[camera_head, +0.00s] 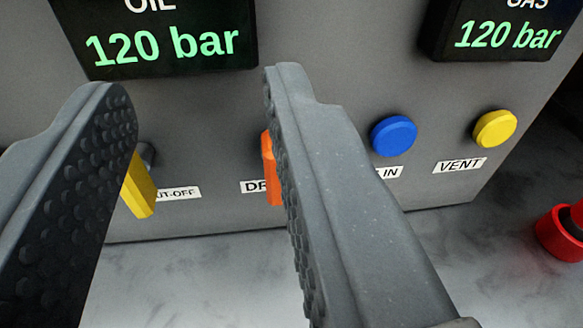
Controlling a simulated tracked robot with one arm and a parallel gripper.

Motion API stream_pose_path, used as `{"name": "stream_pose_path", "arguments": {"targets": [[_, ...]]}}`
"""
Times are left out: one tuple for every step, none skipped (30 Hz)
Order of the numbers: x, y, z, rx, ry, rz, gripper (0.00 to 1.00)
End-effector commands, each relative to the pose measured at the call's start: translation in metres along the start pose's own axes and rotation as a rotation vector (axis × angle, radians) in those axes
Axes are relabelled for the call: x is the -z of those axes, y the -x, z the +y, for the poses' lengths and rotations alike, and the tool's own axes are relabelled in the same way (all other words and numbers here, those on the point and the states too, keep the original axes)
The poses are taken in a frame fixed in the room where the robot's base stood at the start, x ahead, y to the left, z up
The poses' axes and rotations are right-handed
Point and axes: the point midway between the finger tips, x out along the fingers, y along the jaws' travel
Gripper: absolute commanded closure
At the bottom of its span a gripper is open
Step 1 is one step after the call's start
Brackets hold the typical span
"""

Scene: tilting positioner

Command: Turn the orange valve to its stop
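The orange valve (269,168) is a handle on the front of a grey panel, above a label that begins "DR". Only its left part shows; my gripper's right finger hides the rest. My gripper (190,95) is open, with its two textured fingers spread wide and nothing between them but the panel behind. The right finger is in front of the valve; I cannot tell whether it touches it. A yellow handle (139,188) by a label ending "UT-OFF" is partly hidden behind the left finger.
The grey panel (330,50) carries an OIL display (160,45) and a GAS display (500,35), both reading 120 bar. A blue button (394,136) and a yellow button (495,129) sit to the right. A red object (560,232) stands at the right edge.

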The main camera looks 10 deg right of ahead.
Motion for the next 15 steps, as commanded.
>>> {"name": "stream_pose_path", "arguments": {"targets": [[-0.022,-0.008,0.004,-0.005,-0.003,-0.001,0.65],[-0.033,-0.011,0.006,-0.008,-0.004,0.003,0.65],[-0.045,-0.015,0.009,-0.012,-0.004,0.015,0.65],[-0.054,-0.017,0.011,-0.016,-0.005,0.019,0.65],[-0.064,-0.019,0.014,-0.019,-0.004,0.023,0.65],[-0.074,-0.021,0.016,-0.024,-0.003,0.032,0.65],[-0.080,-0.022,0.018,-0.027,-0.002,0.037,0.65],[-0.086,-0.022,0.019,-0.029,-0.002,0.040,0.65],[-0.092,-0.023,0.021,-0.034,-0.003,0.045,0.65],[-0.096,-0.023,0.022,-0.036,-0.003,0.050,0.65],[-0.099,-0.024,0.023,-0.038,-0.002,0.053,0.65],[-0.103,-0.024,0.024,-0.039,-0.001,0.055,0.65],[-0.104,-0.025,0.024,-0.040,0.000,0.057,0.65],[-0.105,-0.025,0.024,-0.040,0.000,0.058,0.65],[-0.106,-0.026,0.025,-0.041,0.000,0.059,0.65]]}}
